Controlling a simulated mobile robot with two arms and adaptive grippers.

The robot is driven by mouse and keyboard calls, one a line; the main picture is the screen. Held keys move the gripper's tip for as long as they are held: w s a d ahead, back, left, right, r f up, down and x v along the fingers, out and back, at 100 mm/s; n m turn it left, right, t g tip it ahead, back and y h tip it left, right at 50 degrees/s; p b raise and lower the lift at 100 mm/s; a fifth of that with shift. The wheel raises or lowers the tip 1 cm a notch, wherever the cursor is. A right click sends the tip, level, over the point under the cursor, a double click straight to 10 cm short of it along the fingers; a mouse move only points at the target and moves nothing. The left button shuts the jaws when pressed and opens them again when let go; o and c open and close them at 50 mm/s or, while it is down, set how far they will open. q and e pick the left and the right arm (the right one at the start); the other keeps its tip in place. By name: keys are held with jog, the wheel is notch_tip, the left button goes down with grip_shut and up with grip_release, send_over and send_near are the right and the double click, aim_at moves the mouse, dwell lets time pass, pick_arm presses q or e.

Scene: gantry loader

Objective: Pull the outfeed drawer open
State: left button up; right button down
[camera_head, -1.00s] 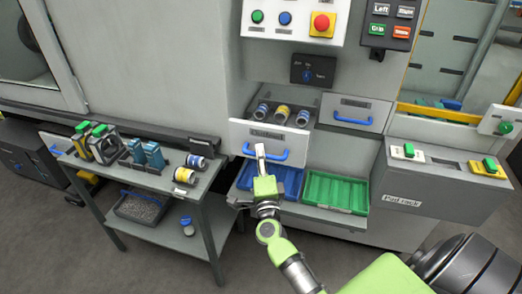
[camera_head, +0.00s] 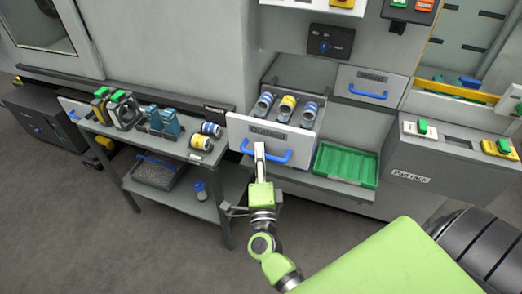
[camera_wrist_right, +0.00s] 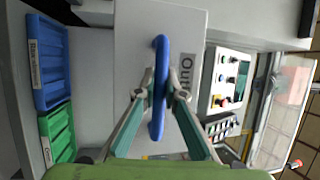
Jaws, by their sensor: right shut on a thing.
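The outfeed drawer (camera_head: 245,131) stands pulled out from the cabinet in the head view, with several cylindrical parts (camera_head: 287,105) with blue and yellow bands lying inside. Its blue handle (camera_head: 281,157) is on the front face. My right gripper (camera_head: 260,150) is shut on this handle. In the right wrist view, the gripper's fingers (camera_wrist_right: 161,93) close on the blue handle (camera_wrist_right: 159,128) from both sides, in front of the pale drawer front (camera_wrist_right: 133,40). My left gripper does not show.
A closed drawer (camera_head: 371,84) with a blue handle is to the right. A green tray (camera_head: 345,163) sits on the shelf below; a blue tray (camera_wrist_right: 48,62) shows in the wrist view. A side table (camera_head: 185,168) with parts stands left. Grey floor (camera_head: 120,245) is clear in front.

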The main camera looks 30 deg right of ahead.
jog(key=c, duration=2.4)
grip_release()
jog(key=shift+o, duration=0.2)
jog(key=v, duration=1.2)
